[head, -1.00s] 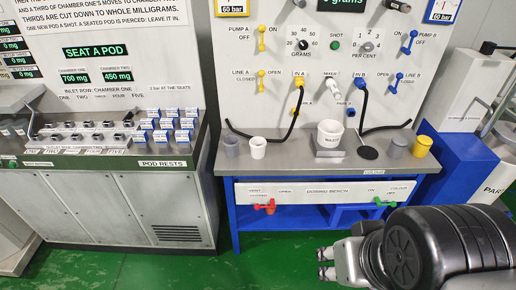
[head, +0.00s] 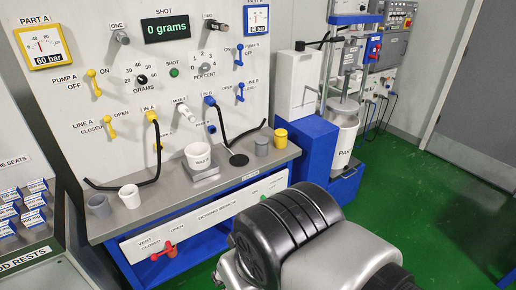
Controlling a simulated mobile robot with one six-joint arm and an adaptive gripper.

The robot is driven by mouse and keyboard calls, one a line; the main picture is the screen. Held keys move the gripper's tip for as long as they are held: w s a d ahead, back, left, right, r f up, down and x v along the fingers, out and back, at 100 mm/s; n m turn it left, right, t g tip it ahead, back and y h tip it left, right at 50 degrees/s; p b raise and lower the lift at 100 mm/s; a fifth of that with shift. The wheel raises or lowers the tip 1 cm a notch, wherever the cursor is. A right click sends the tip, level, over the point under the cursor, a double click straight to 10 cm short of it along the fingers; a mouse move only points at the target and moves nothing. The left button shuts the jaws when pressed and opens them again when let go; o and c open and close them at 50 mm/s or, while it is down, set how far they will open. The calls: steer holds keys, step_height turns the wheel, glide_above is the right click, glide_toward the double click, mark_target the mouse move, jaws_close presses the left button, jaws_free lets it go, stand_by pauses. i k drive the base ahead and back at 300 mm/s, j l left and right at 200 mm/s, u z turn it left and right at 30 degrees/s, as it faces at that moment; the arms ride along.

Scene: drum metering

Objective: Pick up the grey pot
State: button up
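Two grey pots stand on the metal bench (head: 150,212). One darker grey pot (head: 98,206) is upright at the left end, next to a white pot (head: 130,197). Another grey pot (head: 262,146) is upright toward the right end, next to a yellow pot (head: 281,139). I cannot tell which one the task means. My gripper is out of the picture; only my dark and silver arm links show at the bottom, in front of the bench.
A white pot (head: 198,156) stands on a small scale (head: 203,175) at mid-bench. Black hoses lie across the bench beside the pots. A blue stand (head: 310,150) adjoins its right end. Green floor (head: 440,190) is open at the right.

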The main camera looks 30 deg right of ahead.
mark_target(261, 143)
steer(key=i+l+z, duration=0.15)
steer(key=i+z, duration=0.25)
steer(key=i+l+z, duration=0.1)
steer(key=z, duration=0.25)
steer(key=i+j+z, duration=0.1)
steer(key=i+z, duration=0.3)
steer(key=i+j, duration=0.15)
steer(key=i, duration=0.3)
steer(key=i+j, duration=0.1)
steer(key=i, duration=0.35)
